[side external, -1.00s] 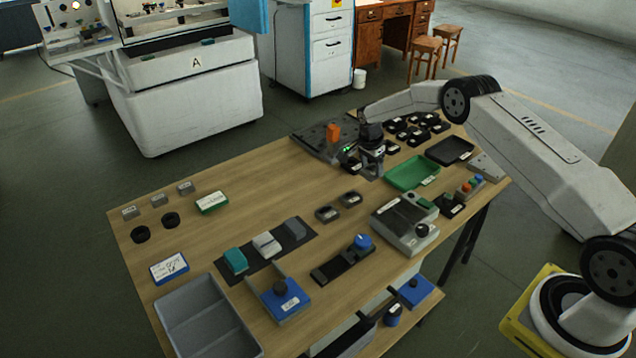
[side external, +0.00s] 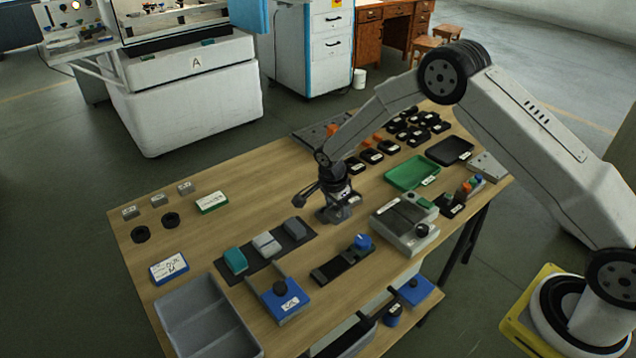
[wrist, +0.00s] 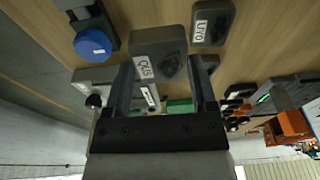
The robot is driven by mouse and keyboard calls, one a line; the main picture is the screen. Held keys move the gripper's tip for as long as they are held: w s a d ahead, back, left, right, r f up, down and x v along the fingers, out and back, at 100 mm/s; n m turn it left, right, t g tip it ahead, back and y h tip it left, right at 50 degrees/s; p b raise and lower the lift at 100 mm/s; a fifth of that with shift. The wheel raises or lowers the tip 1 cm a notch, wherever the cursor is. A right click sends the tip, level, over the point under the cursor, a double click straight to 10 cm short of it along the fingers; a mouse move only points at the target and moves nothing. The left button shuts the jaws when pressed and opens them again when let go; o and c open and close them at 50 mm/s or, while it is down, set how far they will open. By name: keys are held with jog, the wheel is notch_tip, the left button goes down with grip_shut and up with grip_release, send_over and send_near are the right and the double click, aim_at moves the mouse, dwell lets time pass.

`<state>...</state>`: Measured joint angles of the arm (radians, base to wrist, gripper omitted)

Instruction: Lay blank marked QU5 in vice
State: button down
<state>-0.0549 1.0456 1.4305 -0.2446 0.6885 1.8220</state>
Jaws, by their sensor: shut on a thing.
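The blank marked QU5 (wrist: 158,42) is a dark grey block with a white label and a dark patch on its face. In the wrist view it sits between the two fingers of my gripper (wrist: 162,72), which is shut on it. In the side view my gripper (side external: 338,212) is low over the middle of the table and largely hides the blank. A grey fixture with a black knob (side external: 405,228), which looks like the vice, stands to the right of my gripper. I cannot tell whether the blank touches the table.
Another blank, marked UY0 (wrist: 212,20), lies close beside the held one. A black clamp with a blue knob (side external: 361,242) stands in front. A dark mat with blocks (side external: 268,262) is to the left. A green tray (side external: 408,178) and several black dishes (side external: 372,156) are behind.

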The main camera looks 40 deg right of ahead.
jog(key=s+a, duration=0.5)
jog(key=a, duration=0.1)
jog(key=s+a, duration=0.2)
jog(key=s, duration=0.1)
jog(key=shift+s+a+r, duration=0.25)
jog(key=shift+s+a, duration=0.1)
jog(key=shift+a, duration=0.05)
jog(key=shift+f, duration=0.2)
jog(key=shift+f, duration=2)
jog(key=shift+f, duration=0.75)
grip_release()
jog(key=shift+r, duration=0.2)
dwell(0.3)
notch_tip(320, 180, up, 6)
jog(key=shift+r, duration=0.25)
dwell(1.1)
